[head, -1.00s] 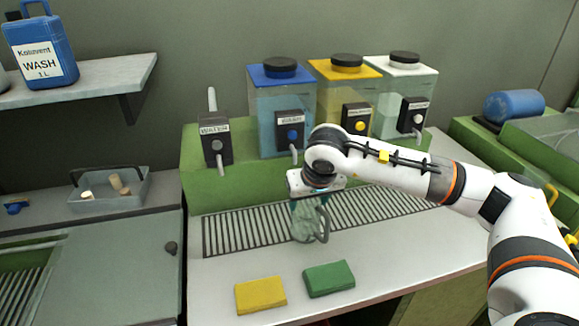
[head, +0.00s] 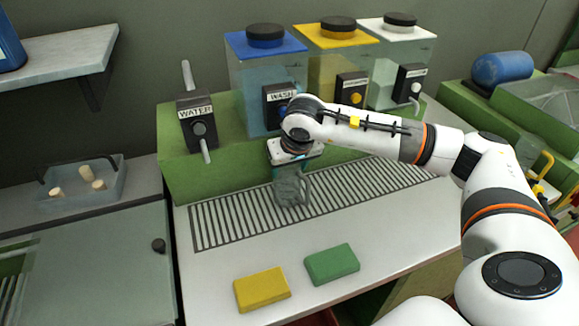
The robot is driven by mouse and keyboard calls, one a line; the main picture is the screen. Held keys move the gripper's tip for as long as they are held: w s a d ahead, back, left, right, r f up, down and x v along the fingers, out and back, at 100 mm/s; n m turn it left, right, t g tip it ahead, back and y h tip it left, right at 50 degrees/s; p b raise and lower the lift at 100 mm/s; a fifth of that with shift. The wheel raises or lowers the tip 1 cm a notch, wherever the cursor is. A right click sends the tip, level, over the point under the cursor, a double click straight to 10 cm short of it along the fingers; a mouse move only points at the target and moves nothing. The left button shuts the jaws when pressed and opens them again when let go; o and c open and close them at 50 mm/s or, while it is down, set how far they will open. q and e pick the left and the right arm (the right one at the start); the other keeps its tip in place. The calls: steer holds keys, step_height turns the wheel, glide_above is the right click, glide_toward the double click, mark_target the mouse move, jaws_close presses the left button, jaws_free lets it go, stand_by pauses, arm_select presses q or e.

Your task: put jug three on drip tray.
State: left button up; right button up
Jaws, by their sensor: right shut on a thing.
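A clear jug (head: 291,189) with a handle on its right side hangs upright from my right gripper (head: 292,160). The gripper is shut on it from above, and my wrist hides most of the fingers and the jug's top. The jug is over the slatted drip tray (head: 223,222), in front of the blue-lidded tank. I cannot tell whether its bottom touches the slats. No number shows on the jug. My left gripper is not in view.
Behind stand blue-lidded (head: 254,90), yellow-lidded (head: 327,75) and white-lidded (head: 399,65) tanks with taps, and a WATER tap (head: 197,122) to the left. A yellow sponge (head: 262,289) and a green sponge (head: 332,264) lie in front. A bin (head: 83,184) of corks is left.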

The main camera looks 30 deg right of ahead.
steer(key=shift+s+d+f+b, duration=0.1)
steer(key=shift+f+b, duration=0.15)
steer(key=shift+b, duration=0.1)
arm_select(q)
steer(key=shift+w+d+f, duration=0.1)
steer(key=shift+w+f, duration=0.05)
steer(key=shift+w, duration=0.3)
arm_select(e)
steer(key=o, duration=1.3)
steer(key=shift+r, duration=0.1)
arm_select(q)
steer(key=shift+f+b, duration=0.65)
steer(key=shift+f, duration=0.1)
arm_select(e)
steer(key=v, duration=1.2)
steer(key=shift+r, duration=0.15)
